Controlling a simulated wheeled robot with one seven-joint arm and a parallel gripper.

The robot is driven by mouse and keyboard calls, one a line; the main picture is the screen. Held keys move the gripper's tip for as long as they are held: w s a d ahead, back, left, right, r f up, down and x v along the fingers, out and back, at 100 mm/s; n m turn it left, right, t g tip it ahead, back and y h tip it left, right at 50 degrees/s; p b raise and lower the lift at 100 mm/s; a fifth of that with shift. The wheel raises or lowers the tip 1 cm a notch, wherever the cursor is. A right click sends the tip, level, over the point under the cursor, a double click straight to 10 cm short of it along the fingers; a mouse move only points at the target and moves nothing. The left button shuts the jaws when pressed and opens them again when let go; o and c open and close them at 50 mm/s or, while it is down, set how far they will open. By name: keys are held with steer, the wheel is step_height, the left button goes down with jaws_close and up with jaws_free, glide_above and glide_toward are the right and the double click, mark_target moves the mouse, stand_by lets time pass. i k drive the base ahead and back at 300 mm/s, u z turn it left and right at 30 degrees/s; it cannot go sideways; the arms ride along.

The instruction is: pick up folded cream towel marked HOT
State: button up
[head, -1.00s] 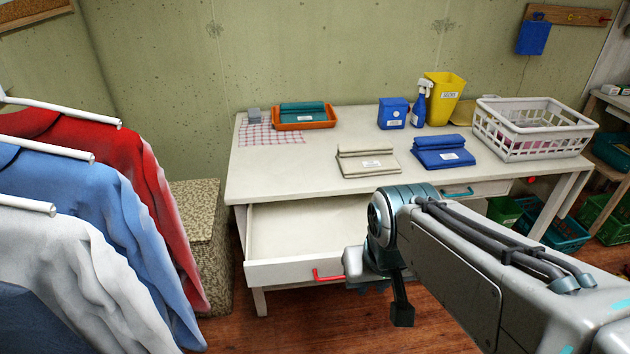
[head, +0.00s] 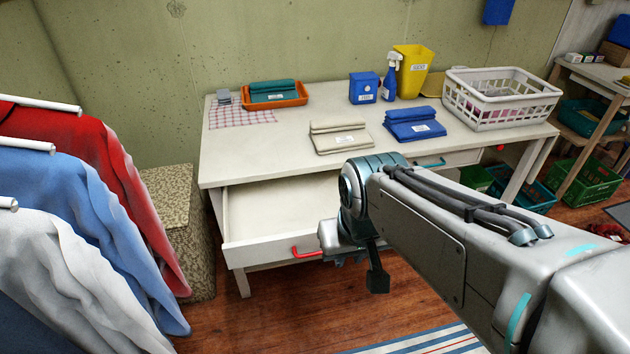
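The folded cream towel (head: 341,142) lies flat on the white table, near its front edge, with a small white label whose print is too small to read. A folded blue towel (head: 415,130) lies to its right. My arm reaches in from the lower right. My gripper (head: 362,268) hangs in front of the table, below the tabletop and apart from the cream towel, close to the open drawer's front. Its dark finger points down; my arm hides part of it, so its opening does not show.
The white table's (head: 240,150) drawer (head: 285,205) stands open, with a red handle (head: 307,252). An orange tray (head: 291,99), blue box (head: 363,88), spray bottle (head: 390,78), yellow bin (head: 411,70) and white basket (head: 500,103) stand on top. Hanging shirts (head: 90,215) fill the left.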

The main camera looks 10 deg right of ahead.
mark_target(341, 134)
steer(key=z, duration=0.4)
steer(key=k, duration=0.45)
steer(key=z, duration=0.8)
steer(key=i, duration=1.3)
steer(key=u, duration=1.25)
steer(key=i, duration=0.5)
steer(key=u, duration=0.5)
